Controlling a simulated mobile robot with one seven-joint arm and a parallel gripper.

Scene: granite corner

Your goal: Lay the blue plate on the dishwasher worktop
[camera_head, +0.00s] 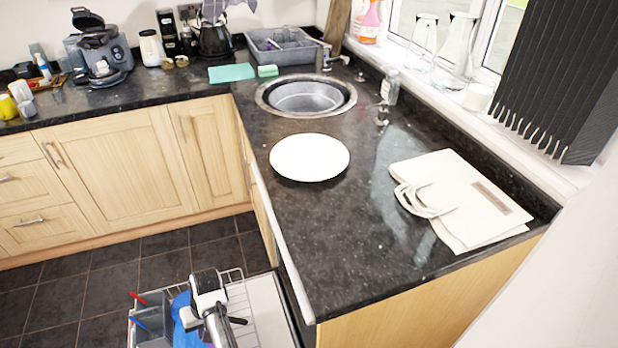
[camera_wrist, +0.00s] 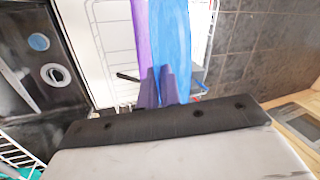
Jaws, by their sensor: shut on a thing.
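The blue plate (camera_head: 183,318) is upright, partly hidden behind my gripper (camera_head: 208,306) at the open dishwasher rack. In the wrist view the blue plate (camera_wrist: 172,35) is seen nearly edge-on, and the fingers of my gripper (camera_wrist: 162,88) are shut on its near edge. I cannot tell whether it rests in the rack or is just clear of it. A purple plate (camera_wrist: 140,30) stands close beside it on the left. The dark dishwasher worktop (camera_head: 325,240) lies to the right of and above the rack.
The white wire rack (camera_head: 240,292) holds a grey cutlery basket (camera_head: 152,322). A white plate (camera_head: 310,157) lies on the worktop near the round sink (camera_head: 305,95). A cream bag (camera_head: 460,200) lies at the right. The worktop's front part is bare.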

